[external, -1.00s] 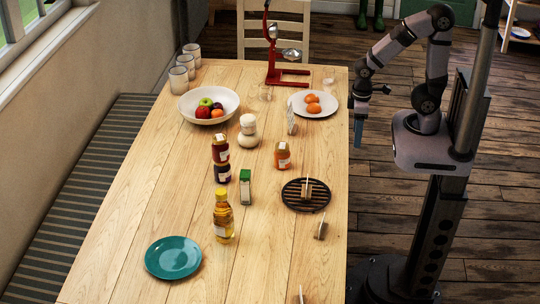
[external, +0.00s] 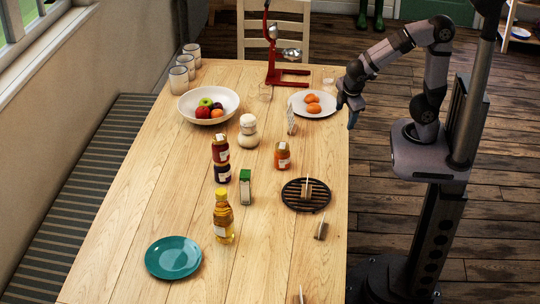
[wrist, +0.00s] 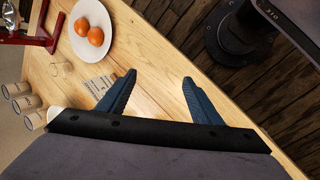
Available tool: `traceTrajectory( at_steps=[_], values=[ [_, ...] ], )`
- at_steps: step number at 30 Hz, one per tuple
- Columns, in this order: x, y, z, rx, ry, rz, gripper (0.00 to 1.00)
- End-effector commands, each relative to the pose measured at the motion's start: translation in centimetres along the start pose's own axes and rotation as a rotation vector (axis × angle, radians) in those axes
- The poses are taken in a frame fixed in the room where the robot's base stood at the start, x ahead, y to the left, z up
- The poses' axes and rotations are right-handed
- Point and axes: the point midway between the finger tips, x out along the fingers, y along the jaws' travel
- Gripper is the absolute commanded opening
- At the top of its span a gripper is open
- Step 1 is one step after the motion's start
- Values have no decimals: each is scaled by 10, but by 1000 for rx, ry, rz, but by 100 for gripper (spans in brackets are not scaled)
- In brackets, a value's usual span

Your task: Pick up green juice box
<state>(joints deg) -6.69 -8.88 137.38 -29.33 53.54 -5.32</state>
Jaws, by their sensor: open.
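The green juice box (external: 245,187) is a small carton with a green top and a pale label. It stands upright near the middle of the table in the external view, right of a dark jar and behind the oil bottle. It does not show in the wrist view. My gripper (external: 352,111) is at the table's right edge, near the plate of oranges, well apart from the juice box. In the wrist view my gripper (wrist: 154,88) has its two blue fingers spread, with only table between them.
An oil bottle (external: 223,217), stacked jars (external: 221,150), an orange jar (external: 282,156) and a white-lidded pot (external: 248,132) stand around the carton. A black trivet (external: 292,201) lies to its right. A teal plate (external: 173,258) and fruit bowl (external: 190,109) are farther off.

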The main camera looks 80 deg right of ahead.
Motion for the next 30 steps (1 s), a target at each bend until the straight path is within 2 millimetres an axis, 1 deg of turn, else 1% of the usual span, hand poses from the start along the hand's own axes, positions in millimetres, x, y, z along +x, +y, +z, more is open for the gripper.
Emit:
traceTrajectory(
  at_steps=[1,2,3,5,7,8,9,11,12,14,16,17,18,20,21,23,24,26,27,29,30],
  values=[
    [14,9,-10,-99,-3,74,59],
    [17,16,-16,-158,-6,121,59],
    [19,27,-25,-237,-9,186,59],
    [22,42,-41,-357,-13,284,59],
    [21,56,-63,-495,-17,400,59],
    [20,62,-73,-554,-19,450,59],
    [18,68,-88,-633,-22,518,59],
    [13,75,-112,-747,-25,621,59],
    [8,78,-129,-823,-27,690,59],
    [0,80,-156,-935,-29,797,59],
    [-11,76,-188,-1062,-32,923,59],
    [-16,74,-201,-1116,-35,978,59],
    [-23,68,-220,-1187,-36,1054,59],
    [-35,56,-248,-1290,-39,1169,59],
    [-42,46,-266,-1355,-41,1245,59],
    [-55,27,-292,-1450,-44,1364,59],
    [-63,12,-308,-1510,-45,1442,59],
    [-74,-11,-331,-1593,-49,1561,59],
    [-82,-28,-344,-1644,-50,1640,59],
    [-92,-56,-362,-1715,-54,1756,59],
    [-98,-73,-372,-1754,-56,1830,59]
  ],
)
